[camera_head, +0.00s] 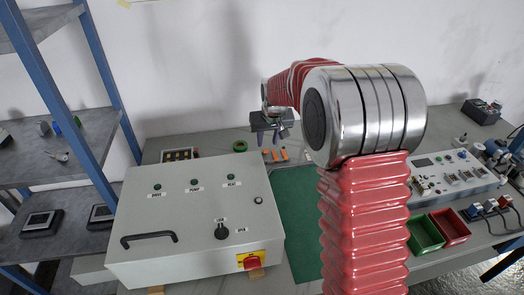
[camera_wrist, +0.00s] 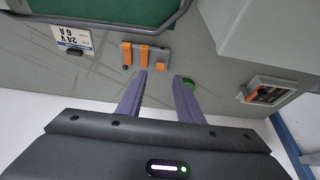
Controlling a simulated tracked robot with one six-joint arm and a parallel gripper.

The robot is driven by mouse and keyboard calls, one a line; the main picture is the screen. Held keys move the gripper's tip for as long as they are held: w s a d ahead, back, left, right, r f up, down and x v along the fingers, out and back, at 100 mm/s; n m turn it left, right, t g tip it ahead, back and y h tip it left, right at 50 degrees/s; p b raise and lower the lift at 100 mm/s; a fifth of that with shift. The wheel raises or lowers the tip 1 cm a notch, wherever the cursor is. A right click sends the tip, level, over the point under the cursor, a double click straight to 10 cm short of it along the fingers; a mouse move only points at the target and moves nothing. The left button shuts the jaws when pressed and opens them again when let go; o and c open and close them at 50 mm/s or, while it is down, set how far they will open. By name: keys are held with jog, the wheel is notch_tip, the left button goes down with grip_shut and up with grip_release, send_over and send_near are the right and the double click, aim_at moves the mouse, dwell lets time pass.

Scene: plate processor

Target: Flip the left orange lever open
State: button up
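A small grey block with orange levers (camera_wrist: 143,54) sits on the grey bench. In the wrist view two levers show as long orange bars, while the rightmost orange piece (camera_wrist: 160,67) looks short. In the head view the orange pieces (camera_head: 275,155) stand in a row just beyond the green mat; the leftmost (camera_head: 266,156) is small there. My gripper (camera_wrist: 160,76) is open and empty, its two purple fingers apart. It points down above the levers in the head view (camera_head: 272,138). The left fingertip overlaps the block's edge in the wrist view; contact cannot be told.
A green roll (camera_head: 240,146) lies left of the levers in the head view. A grey control cabinet (camera_head: 190,215) with a handle stands front left. The green mat (camera_head: 298,205) lies in front. Red and green bins (camera_head: 450,226) and a device panel (camera_head: 455,172) are right.

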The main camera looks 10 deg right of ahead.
aim_at(266, 150)
jog(key=x, duration=0.8)
jog(key=shift+c, duration=0.4)
